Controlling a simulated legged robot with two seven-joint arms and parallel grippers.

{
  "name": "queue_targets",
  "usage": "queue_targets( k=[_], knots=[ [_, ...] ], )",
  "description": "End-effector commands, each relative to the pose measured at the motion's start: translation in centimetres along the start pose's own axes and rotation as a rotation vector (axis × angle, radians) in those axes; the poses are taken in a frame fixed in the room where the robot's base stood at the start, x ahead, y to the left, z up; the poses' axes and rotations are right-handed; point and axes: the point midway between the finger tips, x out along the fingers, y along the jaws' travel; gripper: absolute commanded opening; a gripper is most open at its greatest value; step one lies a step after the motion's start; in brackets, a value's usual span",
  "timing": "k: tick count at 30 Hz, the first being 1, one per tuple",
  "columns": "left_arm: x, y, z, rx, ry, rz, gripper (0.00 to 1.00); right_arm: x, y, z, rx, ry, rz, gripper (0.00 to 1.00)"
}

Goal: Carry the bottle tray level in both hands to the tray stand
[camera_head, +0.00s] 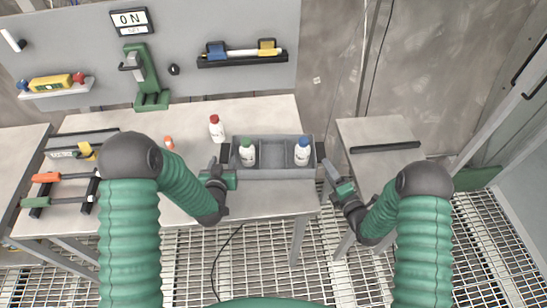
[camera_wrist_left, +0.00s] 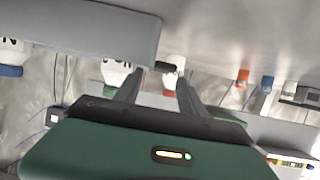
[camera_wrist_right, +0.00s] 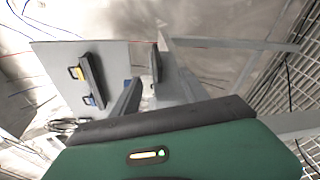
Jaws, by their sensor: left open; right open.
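The grey bottle tray (camera_head: 275,173) rests on the workbench near its right end, with a green-capped bottle (camera_head: 247,154) in its left compartment and a blue-capped bottle (camera_head: 302,153) in its right one. The middle compartment looks empty. My left gripper (camera_head: 222,167) is open at the tray's left end; in the left wrist view the tray's grey side (camera_wrist_left: 90,25) is close and a dark handle shows between the fingers (camera_wrist_left: 160,82). My right gripper (camera_head: 330,168) is open just off the tray's right end. The lower table (camera_head: 375,132) at right, with a black bar, appears to be the tray stand.
A red-capped bottle (camera_head: 216,129) stands on the workbench behind the tray's left end. A small orange-capped item (camera_head: 168,143) is farther left. Tool racks (camera_head: 65,180) lie at the bench's left, and a green press (camera_head: 147,80) stands behind. A gap separates bench and lower table.

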Motion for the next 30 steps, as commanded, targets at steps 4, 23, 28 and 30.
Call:
queue_targets(
  k=[4,23,28,30],
  knots=[
    [3.0,0.1,0.0,-0.001,0.001,-0.001,0.47,3.0,0.0,0.0,0.001,0.0,0.002,0.52],
    [6.7,0.1,-0.1,0.0,0.001,0.0,0.43,6.7,0.0,0.0,0.002,0.0,0.0,0.48],
    [6.7,0.1,0.0,0.0,0.0,0.0,0.21,6.7,0.0,0.0,0.002,0.0,0.001,0.26],
    [6.7,0.1,0.0,0.0,0.0,0.0,0.12,6.7,0.0,0.0,0.002,0.0,0.001,0.17]
  ],
)
